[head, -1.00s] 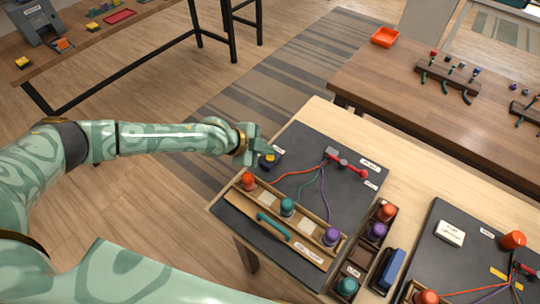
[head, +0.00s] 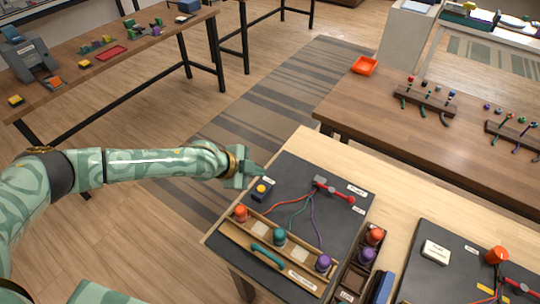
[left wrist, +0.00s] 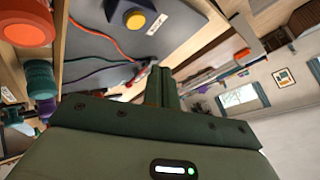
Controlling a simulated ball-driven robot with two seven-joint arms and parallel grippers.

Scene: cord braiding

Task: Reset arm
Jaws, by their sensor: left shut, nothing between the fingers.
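My left gripper (head: 250,177) is shut and empty, just off the left edge of the dark braiding board (head: 335,196). It is beside the small dark box with a yellow button (head: 261,189), and apart from it. In the left wrist view my shut fingers (left wrist: 161,86) point past the board's edge, with the yellow button (left wrist: 135,19) close by. Orange, teal and purple cords run from a red-handled clamp (head: 334,190) to an orange spool (head: 240,213), a teal spool (head: 279,237) and a purple spool (head: 322,263) in a wooden rack. My right gripper is in no frame.
A compartment box with spare spools (head: 374,237) stands right of the board. A second board (head: 465,262) with a white box (head: 436,251) lies further right. Open floor lies left of the table.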

